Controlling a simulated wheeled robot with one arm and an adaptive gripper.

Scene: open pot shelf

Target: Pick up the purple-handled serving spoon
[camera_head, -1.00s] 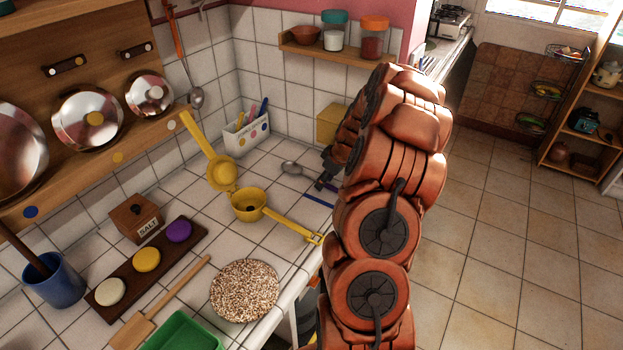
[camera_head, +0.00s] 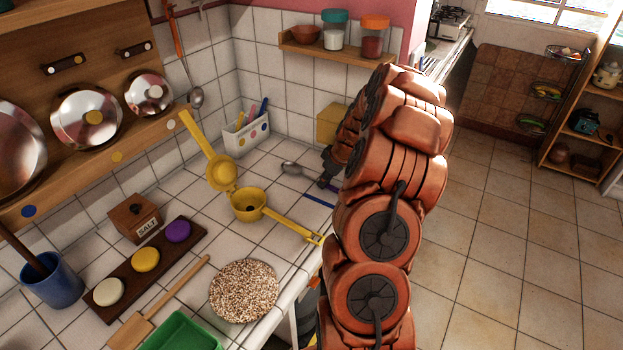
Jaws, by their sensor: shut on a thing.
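The serving spoon (camera_head: 291,168) lies on the white tiled counter near the back wall. Its metal bowl points left, and its handle runs right to my gripper, with a little purple showing there. My gripper (camera_head: 325,181) is low over the counter at the end of my orange arm, shut on the spoon's handle. The fingers and arm hide much of the handle. I cannot tell whether the spoon is clear of the counter.
A thin blue item (camera_head: 319,201) lies just in front of my gripper. A yellow press (camera_head: 249,205) stands to the left, its handle reaching the counter edge. A white utensil box (camera_head: 246,138) and a yellow box (camera_head: 331,124) stand behind. A speckled round mat (camera_head: 244,291) lies in front.

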